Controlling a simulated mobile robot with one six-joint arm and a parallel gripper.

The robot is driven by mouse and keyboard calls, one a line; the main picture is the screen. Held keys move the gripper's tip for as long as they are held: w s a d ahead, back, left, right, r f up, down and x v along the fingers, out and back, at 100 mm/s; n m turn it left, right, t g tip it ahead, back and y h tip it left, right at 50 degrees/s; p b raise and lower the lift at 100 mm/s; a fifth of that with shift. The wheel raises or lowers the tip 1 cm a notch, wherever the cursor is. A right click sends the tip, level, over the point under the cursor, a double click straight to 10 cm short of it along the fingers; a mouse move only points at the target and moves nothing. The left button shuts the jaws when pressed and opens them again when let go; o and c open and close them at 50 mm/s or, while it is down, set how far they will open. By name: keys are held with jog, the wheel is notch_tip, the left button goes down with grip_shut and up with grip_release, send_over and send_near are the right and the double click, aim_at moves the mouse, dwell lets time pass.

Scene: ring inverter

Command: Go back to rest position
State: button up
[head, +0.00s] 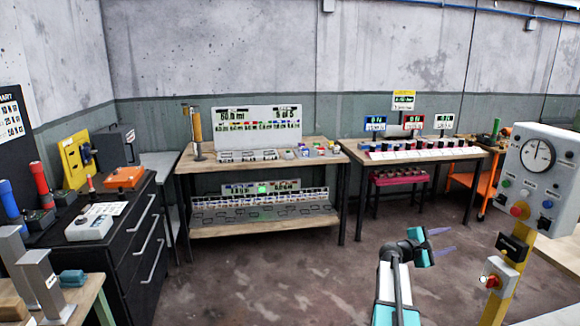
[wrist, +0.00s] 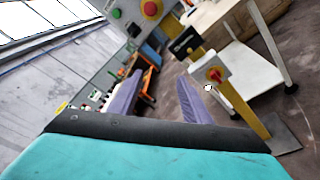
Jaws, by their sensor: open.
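My gripper (head: 440,241) is at the end of my teal and white arm, low in the right half of the head view. Its two purple-grey fingers are spread apart with nothing between them, and they point to the right. In the wrist view the fingers of my gripper (wrist: 158,103) also stand apart and empty. The gripper is over open floor, apart from the benches, and to the left of the grey control box (head: 543,165) with its dial in the head view.
Two workbenches stand along the back wall: the left one (head: 240,168) and the right one (head: 415,155). A black drawer cabinet (head: 140,255) stands at the left. A yellow post (head: 508,270) carries the control box at the right. The brown floor (head: 285,275) in the middle is clear.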

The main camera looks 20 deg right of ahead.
jog(key=w+a+f+n+t+y, duration=0.1)
jog(key=w+a+f+n+t, duration=0.1)
jog(key=w+a+f, duration=0.55)
jog(key=a+f+n+y, duration=0.1)
jog(key=a+f+y, duration=0.5)
jog(key=a+f, duration=2.1)
jog(key=s+a+f+m+g+y, duration=0.1)
jog(key=s+a+f+y, duration=0.1)
jog(key=s+a+f, duration=0.7)
jog(key=s+a+f+m+g+y, duration=0.1)
jog(key=s+a+f+y, duration=0.1)
jog(key=s+a+f, duration=0.65)
jog(key=s+a+m+g+y, duration=0.2)
jog(key=s+a, duration=0.4)
jog(key=a, duration=0.3)
jog(key=s+a+m+g+y, duration=0.2)
jog(key=s+a+m+y, duration=0.2)
jog(key=a, duration=0.4)
jog(key=s+r+m, duration=0.1)
jog(key=s, duration=0.1)
jog(key=shift+s+a, duration=0.4)
